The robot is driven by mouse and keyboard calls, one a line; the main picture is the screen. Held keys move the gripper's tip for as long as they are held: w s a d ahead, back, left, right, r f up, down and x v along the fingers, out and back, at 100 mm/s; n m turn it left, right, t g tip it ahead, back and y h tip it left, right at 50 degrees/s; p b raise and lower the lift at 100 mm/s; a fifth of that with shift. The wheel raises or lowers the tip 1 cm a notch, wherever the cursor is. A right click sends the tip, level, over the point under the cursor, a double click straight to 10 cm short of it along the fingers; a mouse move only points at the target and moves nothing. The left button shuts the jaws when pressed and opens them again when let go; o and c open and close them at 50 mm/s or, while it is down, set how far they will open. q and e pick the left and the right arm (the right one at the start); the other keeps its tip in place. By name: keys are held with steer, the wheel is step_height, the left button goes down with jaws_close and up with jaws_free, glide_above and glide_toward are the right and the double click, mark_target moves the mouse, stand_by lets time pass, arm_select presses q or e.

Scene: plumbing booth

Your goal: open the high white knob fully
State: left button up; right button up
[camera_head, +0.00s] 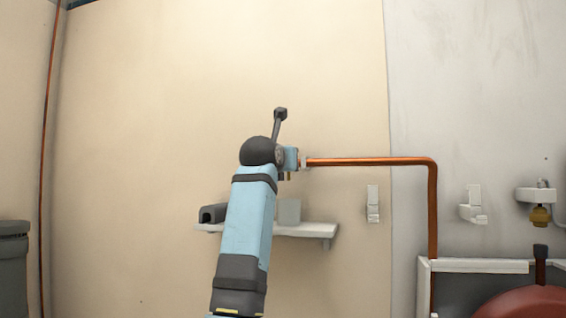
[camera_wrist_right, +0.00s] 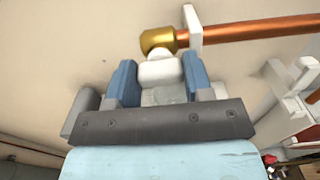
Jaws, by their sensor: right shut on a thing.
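The white knob (camera_wrist_right: 159,71) shows in the right wrist view, in front of a brass valve body (camera_wrist_right: 158,40) at the end of a copper pipe (camera_wrist_right: 250,29). My right gripper (camera_wrist_right: 160,76) has its two blue fingers on either side of the knob and is shut on it. In the head view my right arm rises from below, and its gripper (camera_head: 291,158) is at the left end of the copper pipe (camera_head: 370,161). The knob is hidden there by the gripper and arm. My left gripper is not in view.
A white shelf (camera_head: 308,231) with a dark object (camera_head: 212,213) and a grey box (camera_head: 289,211) sits below, partly behind my arm. White wall brackets (camera_head: 373,203) (camera_head: 473,205), a brass fitting (camera_head: 540,216) and a red rounded object (camera_head: 525,303) are to the right. The wall above is clear.

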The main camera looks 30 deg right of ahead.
steer(key=n+b, duration=0.1)
steer(key=n, duration=0.3)
steer(key=shift+f+n, duration=0.1)
steer(key=shift+n, duration=0.3)
steer(key=n+b, duration=0.1)
steer(key=n, duration=0.2)
steer(key=shift+n, duration=0.3)
steer(key=n+b, duration=0.1)
steer(key=n, duration=0.4)
steer(key=shift+n+b, duration=0.55)
steer(key=shift+n, duration=1.55)
steer(key=shift+w, duration=0.1)
steer(key=o, duration=0.9)
